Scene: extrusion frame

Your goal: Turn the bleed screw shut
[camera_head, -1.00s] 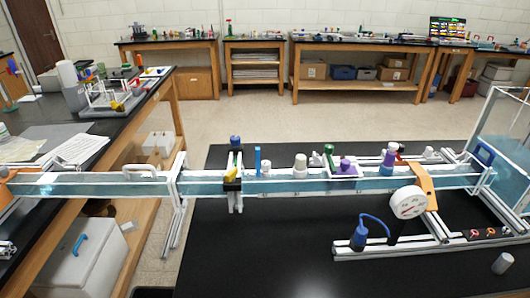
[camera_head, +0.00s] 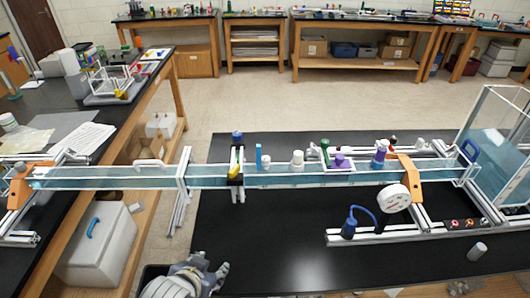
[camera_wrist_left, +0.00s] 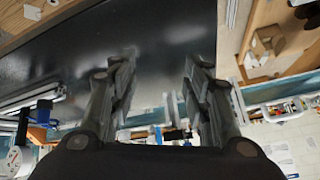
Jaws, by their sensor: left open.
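I cannot pick out the bleed screw for certain. A clear water channel (camera_head: 120,178) runs across the scene with several fittings on it. A round white gauge (camera_head: 394,198) stands at its right part, and a blue fitting with a looped blue hose (camera_head: 349,227) is beside it. My left gripper (camera_head: 212,266) is low over the left front of the black table, well away from these fittings. In the left wrist view its two fingers (camera_wrist_left: 160,88) are apart with nothing between them.
The black tabletop (camera_head: 270,245) is bare in front of the channel. A small grey cylinder (camera_head: 477,251) stands near the right front. A clear tank (camera_head: 500,130) is at the right end. A side bench with a wire rack (camera_head: 115,85) is on the left.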

